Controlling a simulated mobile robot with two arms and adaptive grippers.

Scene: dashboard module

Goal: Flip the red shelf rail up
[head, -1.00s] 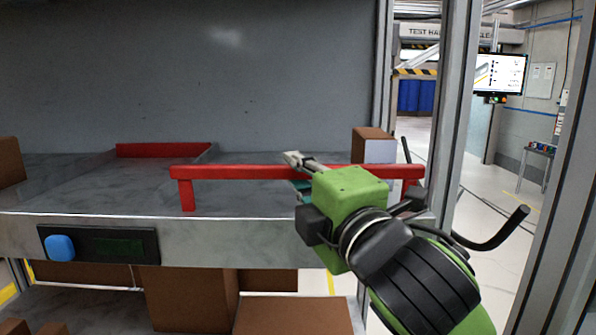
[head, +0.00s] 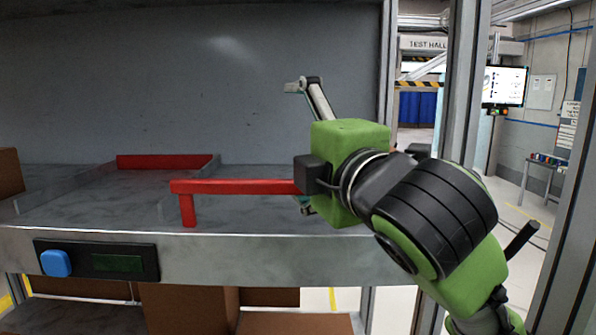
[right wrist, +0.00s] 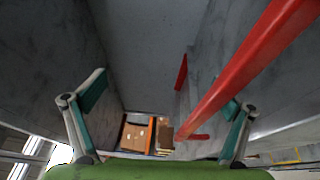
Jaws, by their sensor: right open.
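The red shelf rail (head: 240,187) runs level above the front edge of the grey shelf (head: 110,208), with a short red leg at its left end. Its right part is hidden behind my right gripper. My right gripper (head: 301,145) is wide open, one finger high above the rail and the other low beside it. In the right wrist view the rail (right wrist: 245,68) passes between the spread fingers (right wrist: 160,108), closer to the right one. I cannot tell whether that finger touches it. My left gripper is not in view.
A second red rail (head: 165,161) lies at the back left of the shelf. A panel with a blue button (head: 56,263) is on the shelf front. A metal post (head: 460,90) stands close to my right arm. Brown boxes (head: 185,308) are below.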

